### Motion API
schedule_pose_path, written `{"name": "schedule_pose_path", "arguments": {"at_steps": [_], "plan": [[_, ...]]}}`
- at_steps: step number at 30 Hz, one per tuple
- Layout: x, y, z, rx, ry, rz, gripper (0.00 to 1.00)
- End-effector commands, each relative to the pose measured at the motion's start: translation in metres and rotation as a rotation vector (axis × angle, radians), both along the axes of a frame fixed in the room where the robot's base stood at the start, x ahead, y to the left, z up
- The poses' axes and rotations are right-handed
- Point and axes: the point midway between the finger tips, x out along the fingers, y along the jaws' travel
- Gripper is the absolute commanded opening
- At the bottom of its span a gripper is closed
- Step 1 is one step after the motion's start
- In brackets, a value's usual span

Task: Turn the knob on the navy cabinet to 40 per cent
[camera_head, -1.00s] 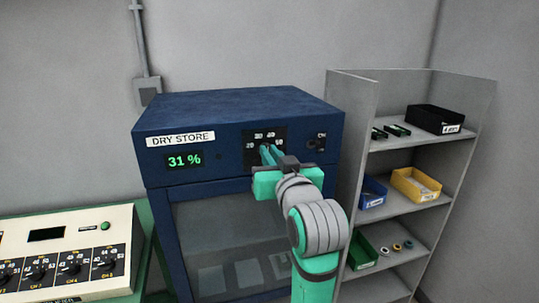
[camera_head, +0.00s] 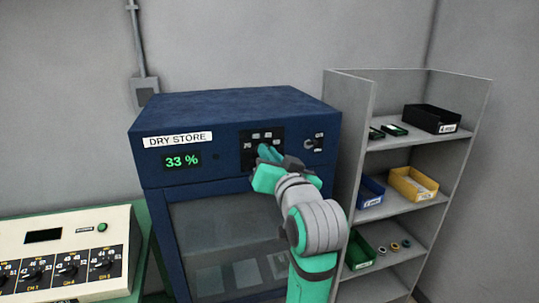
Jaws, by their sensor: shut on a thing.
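The navy cabinet (camera_head: 250,108) stands in the middle, with a white DRY STORE label (camera_head: 178,140) on its front. Its green display (camera_head: 182,160) reads 33 %. A black dial plate (camera_head: 249,138) with white numbers is on the upper front, right of the display. My gripper (camera_head: 265,152) is at this plate, shut on the knob. The knob itself is hidden behind the fingers, and so is part of the scale. My gripper is rolled to one side. My arm reaches in from the lower right.
A small switch (camera_head: 309,144) sits just right of my gripper on the cabinet front. A grey shelf unit (camera_head: 405,145) with several bins stands close on the right. A cream control panel (camera_head: 110,225) with several knobs is at the lower left.

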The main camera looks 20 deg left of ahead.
Motion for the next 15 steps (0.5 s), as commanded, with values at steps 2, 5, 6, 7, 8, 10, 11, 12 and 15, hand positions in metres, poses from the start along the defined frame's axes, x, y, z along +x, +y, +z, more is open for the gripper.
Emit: {"name": "schedule_pose_path", "arguments": {"at_steps": [2,5,6,7,8,10,11,12,15], "plan": [[0.0006,-0.0009,-0.0002,0.000,0.000,-0.003,0.00],[0.0005,-0.0005,-0.0002,0.000,0.000,-0.003,0.27],[0.0003,-0.0003,-0.0002,0.000,0.000,-0.002,0.29],[0.0004,-0.0002,-0.0002,0.000,0.000,-0.002,0.29],[0.0003,-0.0001,-0.0001,0.000,0.000,-0.002,0.29],[0.0002,0.0000,0.0000,0.000,0.000,-0.001,0.29],[0.0002,0.0000,0.0000,0.000,0.000,-0.001,0.29],[0.0002,0.0000,0.0000,0.000,0.000,-0.001,0.29],[-0.0012,-0.0005,0.0001,0.000,0.000,-0.001,0.29]]}}
